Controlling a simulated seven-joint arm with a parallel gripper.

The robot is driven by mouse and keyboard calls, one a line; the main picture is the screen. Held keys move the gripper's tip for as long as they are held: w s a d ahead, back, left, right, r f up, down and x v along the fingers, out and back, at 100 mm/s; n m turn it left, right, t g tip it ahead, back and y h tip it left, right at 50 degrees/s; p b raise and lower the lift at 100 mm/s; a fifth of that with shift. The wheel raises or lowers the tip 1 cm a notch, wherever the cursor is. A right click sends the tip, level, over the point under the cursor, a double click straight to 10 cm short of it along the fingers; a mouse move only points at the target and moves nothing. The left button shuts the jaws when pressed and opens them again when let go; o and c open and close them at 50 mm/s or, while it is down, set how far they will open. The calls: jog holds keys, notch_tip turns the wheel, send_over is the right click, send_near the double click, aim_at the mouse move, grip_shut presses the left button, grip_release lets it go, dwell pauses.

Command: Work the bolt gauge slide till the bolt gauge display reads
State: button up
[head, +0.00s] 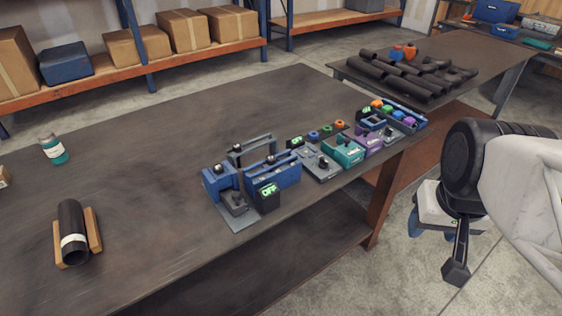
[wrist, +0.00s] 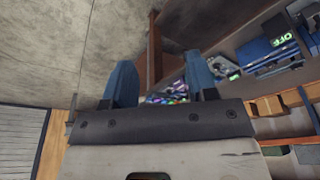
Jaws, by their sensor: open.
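A blue bench device (head: 285,172) with a grey handle frame stands near the front edge of the table, and it also shows in the wrist view (wrist: 262,52). A black display box (head: 268,196) at its front right lights "OFF" in green, which shows upside down in the wrist view (wrist: 283,40). A grey block with a dark knob (head: 234,202) sits beside it on a grey plate. I cannot tell for sure which unit is the bolt gauge or which part is its slide. My gripper (head: 447,228) is open and empty, off the table's right side; its blue fingers (wrist: 163,85) are apart.
Right of the blue device, several small units stand close together, among them a grey plate (head: 318,164), a teal box (head: 346,150) and a purple box (head: 369,139). A pipe (head: 71,225) lies in a wooden cradle at left. The table's left-middle is clear.

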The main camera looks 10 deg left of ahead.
jog(key=shift+w+a, duration=0.1)
dwell(0.4)
jog(key=n+g, duration=0.3)
jog(key=n, duration=0.9)
send_over(235, 193)
notch_tip(235, 193, down, 10)
jog(key=shift+f, duration=0.15)
jog(key=shift+f, duration=3.9)
jog(key=shift+c, duration=0.3)
